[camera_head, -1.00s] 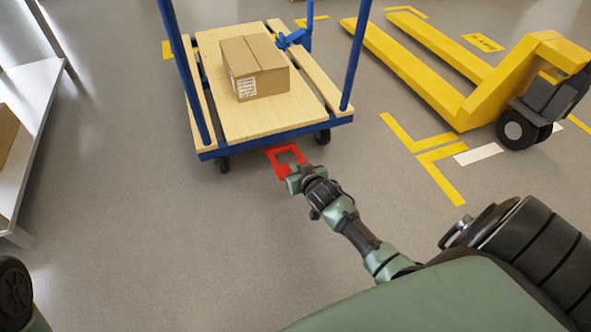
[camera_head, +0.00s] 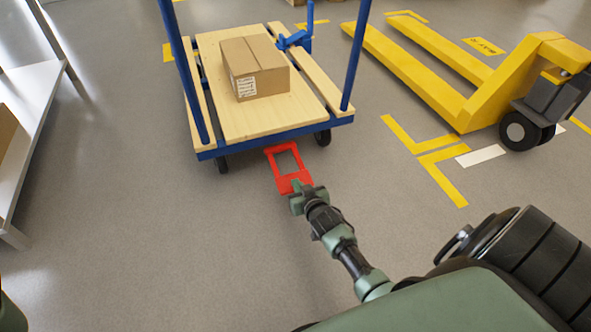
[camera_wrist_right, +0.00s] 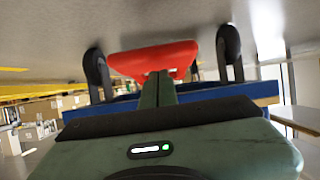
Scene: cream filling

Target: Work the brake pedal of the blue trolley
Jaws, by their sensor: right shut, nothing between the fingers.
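The blue trolley (camera_head: 272,137) stands ahead, with a blue frame, wooden deck slats and blue uprights. Its red brake pedal (camera_head: 294,183) is an open frame with a solid pad, sticking out from below the near edge toward me. My right gripper (camera_head: 302,194) is shut and empty, with its tips at the pad's near end; I cannot tell whether they touch. In the right wrist view, which is upside down, the red pedal (camera_wrist_right: 155,60) lies just beyond the closed fingers (camera_wrist_right: 160,78), which hide part of it. My left gripper is not in view.
A cardboard box (camera_head: 262,84) sits on the trolley deck. Black casters (camera_head: 322,137) stand under its near corners. A yellow pallet truck (camera_head: 470,100) is at the right, and a grey shelf (camera_head: 40,115) at the left. The floor in front is clear.

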